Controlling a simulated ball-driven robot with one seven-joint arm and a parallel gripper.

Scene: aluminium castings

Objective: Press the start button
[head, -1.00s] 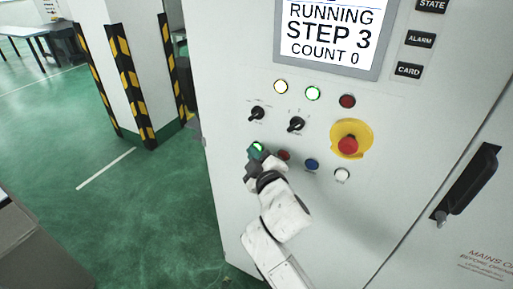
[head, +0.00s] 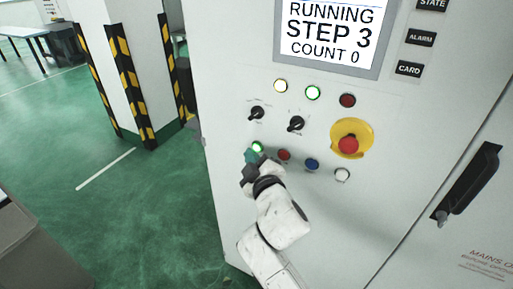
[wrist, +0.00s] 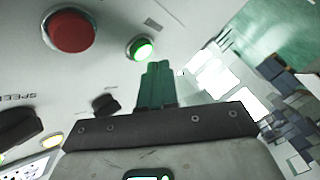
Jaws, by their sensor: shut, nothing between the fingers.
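The start button is a lit green button (head: 257,147) at the left end of the lower button row on the white control cabinet. It glows green in the wrist view (wrist: 141,49), just past the fingertips. My gripper (head: 251,157) is shut and empty, its green fingers just below and left of the button. In the wrist view my gripper (wrist: 158,68) points at the button, and a small gap seems to show between them. The screen (head: 331,32) reads RUNNING, STEP 3, COUNT 0.
Beside the green button are a red button (head: 284,155), a blue button (head: 312,164) and a white button (head: 342,174). A red emergency stop (head: 348,145) on yellow and two black selector knobs (head: 257,113) are above. Open green floor (head: 110,220) lies left.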

